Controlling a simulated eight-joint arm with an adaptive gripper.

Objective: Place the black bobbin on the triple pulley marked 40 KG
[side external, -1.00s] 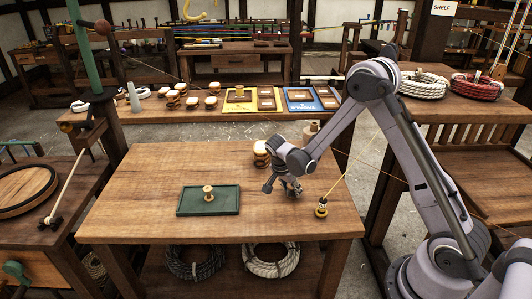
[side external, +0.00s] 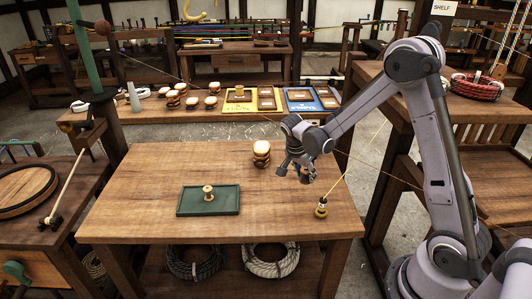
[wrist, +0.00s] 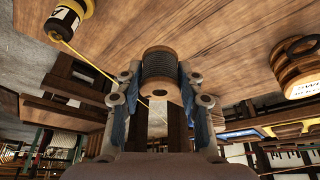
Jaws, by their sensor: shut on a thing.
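My gripper (side external: 301,174) is shut on the black bobbin (wrist: 160,68), a wooden spool wound with dark thread. In the wrist view the bobbin sits between the two fingers, with its wooden end flange facing the camera. In the side view it shows only as a small dark shape, held over the right part of the table. A stacked wooden pulley (side external: 261,154) with a pale top stands on the table, left of and behind my gripper. It also shows at the right of the wrist view (wrist: 297,68). Its label is cut off and unreadable, so I cannot tell its weight mark.
A green tray (side external: 229,208) holding a light wooden bobbin (side external: 208,191) lies on the table. A yellow and black weight (side external: 321,209) with a line stands at the right front. More pulleys (side external: 172,99) and yellow and blue boards (side external: 304,99) are on the back bench.

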